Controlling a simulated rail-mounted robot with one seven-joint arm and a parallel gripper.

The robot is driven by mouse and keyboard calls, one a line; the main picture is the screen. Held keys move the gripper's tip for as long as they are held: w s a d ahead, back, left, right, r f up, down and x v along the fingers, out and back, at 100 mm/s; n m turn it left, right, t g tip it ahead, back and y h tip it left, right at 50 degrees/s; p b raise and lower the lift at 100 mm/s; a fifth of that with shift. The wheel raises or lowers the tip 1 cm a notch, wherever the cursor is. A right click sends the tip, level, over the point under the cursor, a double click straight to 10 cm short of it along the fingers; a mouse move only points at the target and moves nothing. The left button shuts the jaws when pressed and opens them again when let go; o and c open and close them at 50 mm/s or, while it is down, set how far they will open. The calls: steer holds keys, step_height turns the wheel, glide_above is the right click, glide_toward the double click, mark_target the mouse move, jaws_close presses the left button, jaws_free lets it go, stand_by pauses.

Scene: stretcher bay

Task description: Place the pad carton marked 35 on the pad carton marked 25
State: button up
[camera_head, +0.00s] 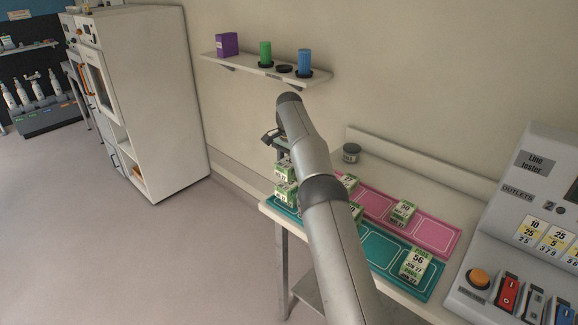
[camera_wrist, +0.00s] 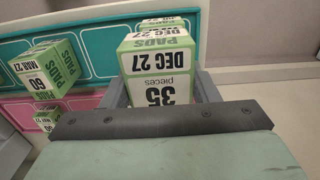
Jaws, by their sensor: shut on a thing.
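In the wrist view the green and white pad carton marked 35 (camera_wrist: 160,90) is between the two grey fingers of my gripper (camera_wrist: 163,92). Its print appears upside down and reads DEC 27. Part of another green and white carton (camera_wrist: 160,22) shows just beyond it; its number is hidden. In the head view my gripper (camera_head: 283,150) is over the left end of the teal mat. A carton (camera_head: 285,171) is just below it, over a lower carton (camera_head: 285,193). I cannot tell whether these two touch. No number 25 is readable on any carton.
The teal mat (camera_head: 367,248) and pink mat (camera_head: 436,232) lie on the bench. A dark jar (camera_head: 351,153) stands behind; the line tester (camera_head: 535,215) is at right. A wall shelf (camera_head: 262,66) is above.

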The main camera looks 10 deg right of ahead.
steer(key=shift+w+f+p, duration=0.4)
steer(key=shift+f+p, duration=0.05)
steer(key=shift+p, duration=0.55)
steer(key=shift+f+b, duration=0.55)
steer(key=shift+f, duration=1.05)
steer(key=shift+f, duration=0.15)
steer(key=o, duration=1.1)
